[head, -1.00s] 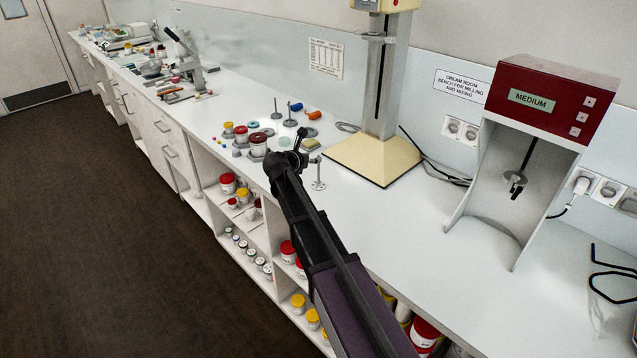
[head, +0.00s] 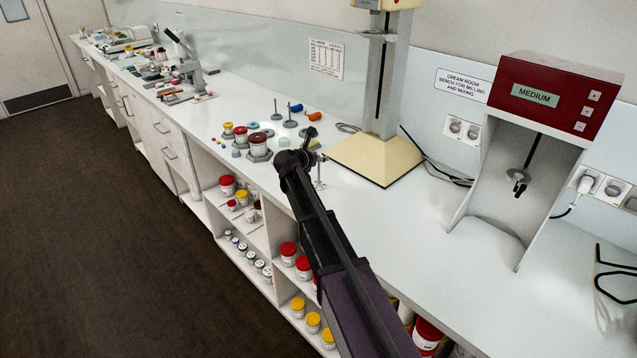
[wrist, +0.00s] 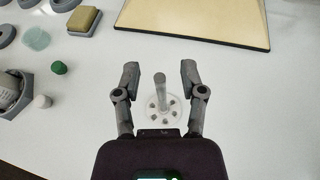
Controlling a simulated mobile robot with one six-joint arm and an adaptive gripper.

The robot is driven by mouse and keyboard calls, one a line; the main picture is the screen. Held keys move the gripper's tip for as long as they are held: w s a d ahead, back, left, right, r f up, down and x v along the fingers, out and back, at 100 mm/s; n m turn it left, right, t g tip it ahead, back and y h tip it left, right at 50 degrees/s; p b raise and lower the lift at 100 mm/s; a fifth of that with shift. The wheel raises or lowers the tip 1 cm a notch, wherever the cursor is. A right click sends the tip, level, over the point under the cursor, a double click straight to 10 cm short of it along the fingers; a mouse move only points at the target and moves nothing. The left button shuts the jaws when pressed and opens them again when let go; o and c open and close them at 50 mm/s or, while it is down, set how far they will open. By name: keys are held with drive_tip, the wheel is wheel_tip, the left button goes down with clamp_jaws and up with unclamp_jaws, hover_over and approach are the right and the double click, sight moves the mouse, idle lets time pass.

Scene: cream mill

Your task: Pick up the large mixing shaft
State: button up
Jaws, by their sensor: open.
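The large mixing shaft (wrist: 161,95) stands upright on the white bench, a grey rod on a pale round disc with several holes. In the wrist view it is between the two fingers of my gripper (wrist: 159,68), with clear gaps on both sides. The fingers are open and hold nothing. In the head view my gripper (head: 303,152) is over the front part of the bench. The shaft (head: 319,183) shows just right of it, partly hidden by the gripper.
A cream stand base (head: 378,160) is behind the shaft. A sponge block (wrist: 85,19), a green cap (wrist: 59,67) and a white cap (wrist: 42,101) lie to the left. Two thinner shafts (head: 290,122) stand further back. A red-topped mixer (head: 545,98) is at right.

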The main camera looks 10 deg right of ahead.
idle(0.3)
clamp_jaws()
drive_tip(key=shift+r, duration=0.15)
wheel_tip(320, 180, up, 3)
drive_tip(key=p, duration=0.3)
drive_tip(key=shift+r+p, duration=0.15)
drive_tip(key=shift+p, duration=0.15)
drive_tip(key=s+a, duration=0.4)
drive_tip(key=s, duration=0.2)
drive_tip(key=s+a+r+p, duration=0.1)
drive_tip(key=s+a, duration=0.3)
drive_tip(key=s, duration=0.3)
drive_tip(key=shift+s+a+r, duration=0.25)
drive_tip(key=shift+a, duration=0.05)
